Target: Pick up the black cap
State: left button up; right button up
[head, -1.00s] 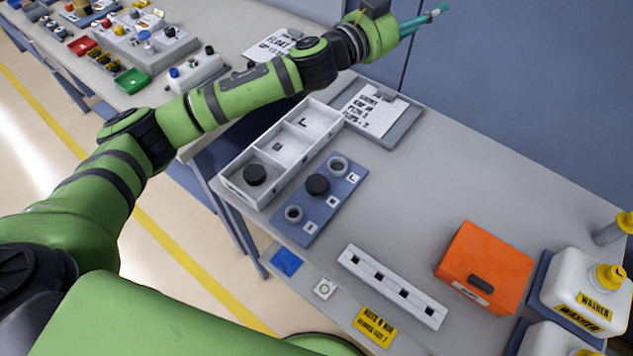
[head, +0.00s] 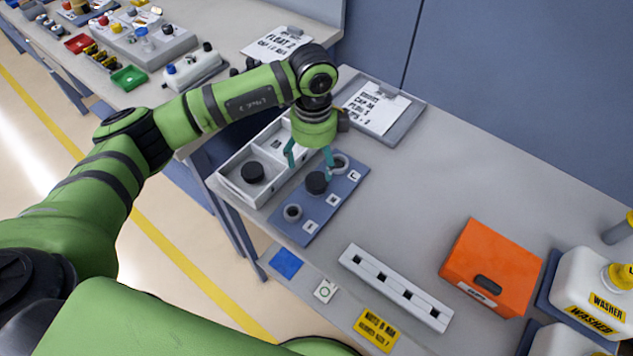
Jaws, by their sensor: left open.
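One black cap (head: 316,183) sits on the middle spot of a blue board (head: 328,211), between two grey rings. Another black cap (head: 252,173) lies in the near compartment of a white tray (head: 229,189). My left gripper (head: 310,157) points down with its teal fingers spread, empty, above and just behind the cap on the board. One finger is over the tray's side and the other is near the far ring. Whether a finger touches anything is hard to tell. My right gripper is not in view.
A clipboard (head: 376,108) lies behind the board. A white slotted strip (head: 395,287), an orange box (head: 491,267) and a washer jug (head: 592,286) stand to the right.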

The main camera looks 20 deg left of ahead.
aim_at(316, 180)
pick_arm(q)
jog(key=f+p, duration=0.1)
jog(key=f, duration=0.2)
jog(key=f+p, duration=0.2)
jog(key=f, duration=0.1)
jog(key=shift+s+d+f, duration=0.1)
jog(key=shift+s+d, duration=0.1)
jog(key=shift+f, duration=0.25)
jog(key=c, duration=1)
jog(key=shift+c, duration=0.5)
